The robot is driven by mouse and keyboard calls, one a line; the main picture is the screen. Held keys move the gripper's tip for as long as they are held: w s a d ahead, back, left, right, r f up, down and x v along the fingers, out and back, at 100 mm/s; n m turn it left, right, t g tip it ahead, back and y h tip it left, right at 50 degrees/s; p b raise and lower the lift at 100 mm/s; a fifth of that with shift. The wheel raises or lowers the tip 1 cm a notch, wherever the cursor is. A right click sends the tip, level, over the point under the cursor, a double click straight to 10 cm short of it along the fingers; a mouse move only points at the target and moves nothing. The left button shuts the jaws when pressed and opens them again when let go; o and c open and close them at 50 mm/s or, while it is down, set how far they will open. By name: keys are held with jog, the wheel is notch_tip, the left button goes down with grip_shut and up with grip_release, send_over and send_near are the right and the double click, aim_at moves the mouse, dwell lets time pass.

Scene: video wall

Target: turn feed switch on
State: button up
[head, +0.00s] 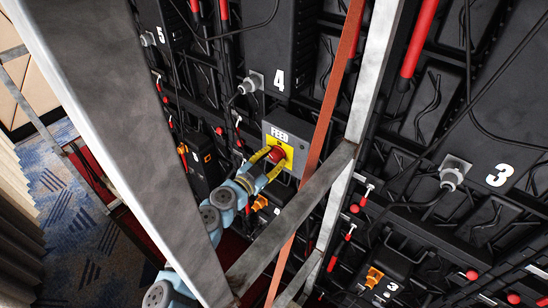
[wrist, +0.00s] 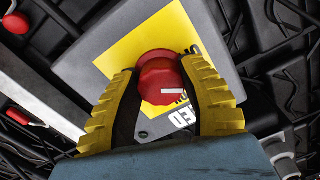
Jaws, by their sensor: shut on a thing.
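The feed switch is a grey box (head: 273,128) marked FEED, with a yellow plate (head: 288,155) and a red round knob (head: 277,155). In the wrist view the red knob (wrist: 160,80) has a small white mark on its face. My gripper (head: 269,158) reaches the box from the lower left. In the wrist view its yellow ribbed fingers (wrist: 162,88) stand on both sides of the knob and are shut on it. Part of the box's lettering is hidden behind the right finger.
A metal upright (head: 375,75) and a diagonal metal beam (head: 290,215) stand close to the box on the right and below. An orange strap (head: 327,100) runs past its right side. Black panels with cables, connectors and red handles fill the background.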

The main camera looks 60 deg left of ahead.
jog(key=m+b, duration=0.1)
jog(key=m, duration=0.4)
jog(key=shift+f+m+b, duration=0.15)
jog(key=shift+m+b, duration=0.15)
jog(key=m, duration=0.5)
jog(key=shift+a+r+b, duration=0.1)
jog(key=shift+r+b, duration=0.1)
jog(key=shift+b, duration=0.15)
jog(key=shift+m, duration=0.4)
jog(key=o, duration=1.2)
jog(key=shift+s+r, duration=0.1)
jog(key=shift+s, duration=0.05)
jog(key=shift+v, duration=5.9)
